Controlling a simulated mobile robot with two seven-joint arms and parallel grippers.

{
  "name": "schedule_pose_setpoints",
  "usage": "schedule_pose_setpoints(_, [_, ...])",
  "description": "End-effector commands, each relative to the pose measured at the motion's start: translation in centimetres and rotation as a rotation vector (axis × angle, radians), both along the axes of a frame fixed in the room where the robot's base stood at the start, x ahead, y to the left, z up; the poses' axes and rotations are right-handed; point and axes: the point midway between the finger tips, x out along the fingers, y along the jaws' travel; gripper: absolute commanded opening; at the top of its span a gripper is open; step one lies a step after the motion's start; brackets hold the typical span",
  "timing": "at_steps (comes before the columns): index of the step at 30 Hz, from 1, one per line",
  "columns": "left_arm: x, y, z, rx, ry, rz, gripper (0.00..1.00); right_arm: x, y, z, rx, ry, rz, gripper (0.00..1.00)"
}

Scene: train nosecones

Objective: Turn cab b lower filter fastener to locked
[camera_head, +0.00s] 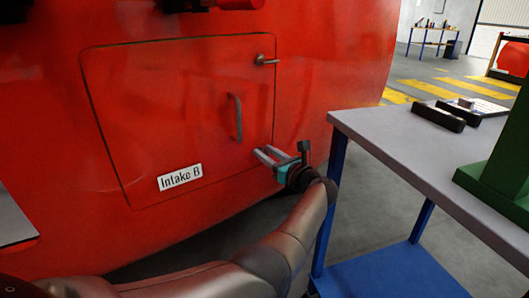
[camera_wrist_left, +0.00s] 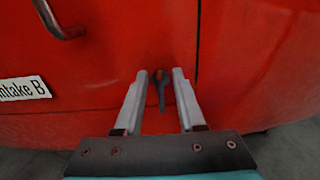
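The red intake hatch (camera_head: 150,110), labelled "Intake B", is closed on the red nosecone. Its lower fastener (camera_wrist_left: 161,88) is a small dark lever near the hatch's edge seam; in the left wrist view it hangs roughly vertical. My left gripper (camera_head: 263,154) points at the hatch's lower right corner. In the left wrist view my left gripper (camera_wrist_left: 160,73) is open, with the fastener between its two fingers and a visible gap on each side. The head view hides the lower fastener behind the fingers. My right gripper is not in view.
An upper fastener (camera_head: 265,60) sits at the hatch's upper right, lying sideways. A curved hatch handle (camera_head: 236,117) stands out above my left gripper. A grey-topped workbench (camera_head: 390,140) with blue legs stands close on the right, holding a green object (camera_head: 500,180).

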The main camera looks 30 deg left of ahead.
Motion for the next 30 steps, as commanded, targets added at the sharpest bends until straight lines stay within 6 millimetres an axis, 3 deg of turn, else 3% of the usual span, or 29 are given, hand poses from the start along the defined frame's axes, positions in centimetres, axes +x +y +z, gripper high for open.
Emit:
schedule_pose_setpoints(3, [0.00, 0.01, 0.01, 0.000, 0.000, 0.000, 0.36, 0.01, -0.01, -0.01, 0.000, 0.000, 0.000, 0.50])
schedule_pose_setpoints(13, [0.00, -0.01, -0.02, 0.000, 0.001, 0.000, 0.00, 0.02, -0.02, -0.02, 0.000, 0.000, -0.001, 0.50])
schedule_pose_setpoints(30, [0.01, -0.01, -0.04, 0.002, 0.007, 0.000, 0.00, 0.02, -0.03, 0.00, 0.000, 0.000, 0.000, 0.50])
